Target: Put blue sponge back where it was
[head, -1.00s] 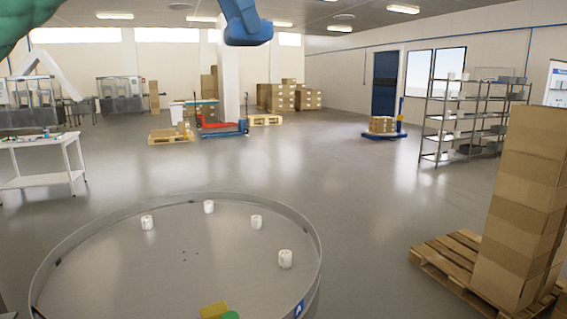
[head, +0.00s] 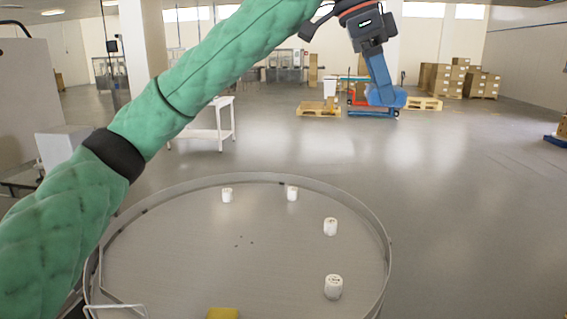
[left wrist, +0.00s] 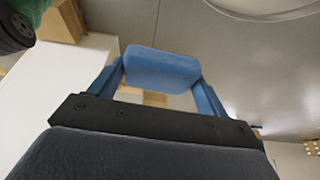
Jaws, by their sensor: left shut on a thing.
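My left gripper (head: 378,82) is raised high at the top of the head view, its green arm coming in from the left. It also shows in the left wrist view (left wrist: 160,85), where its two blue fingers are shut on the blue sponge (left wrist: 162,68), a rounded block held between the fingertips. My right gripper is not in view.
A large round metal table (head: 180,270) with a raised rim stands in front, bearing several small white containers, one of them at the right (head: 333,287). A yellow object (head: 222,313) shows at the bottom edge. A white table (head: 215,135) stands behind.

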